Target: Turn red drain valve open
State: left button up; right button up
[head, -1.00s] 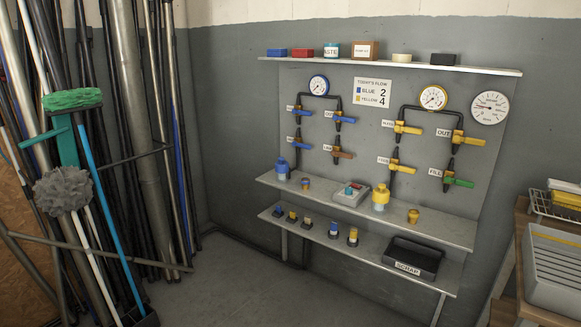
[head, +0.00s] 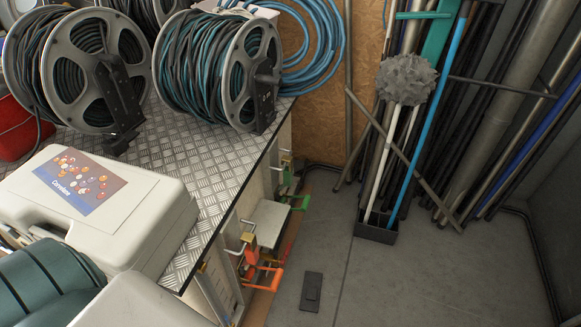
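Low beside the bench's right side, a red-orange valve handle (head: 268,280) shows in the head view, with brassy fittings close by. Its small size and the crowded pipework keep me from telling whether it is open or closed. I see no label on it. A green handle (head: 298,202) sits farther back along the same side. Neither of my grippers is in view, and nothing touches the handles.
A metal-topped bench (head: 195,200) carries hose reels (head: 215,70) and a pale case (head: 95,205). A black pedal-like plate (head: 311,291) lies on the floor. A mop stand (head: 376,228) and leaning pipes (head: 500,100) stand behind.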

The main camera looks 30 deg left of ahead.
aim_at(282, 261)
jog(key=i+l+u, duration=0.1)
jog(key=i+u, duration=0.15)
jog(key=u, duration=0.2)
jog(key=i+l+u, duration=0.15)
jog(key=u, duration=0.3)
jog(key=i+l+u, duration=0.3)
jog(key=u, duration=0.15)
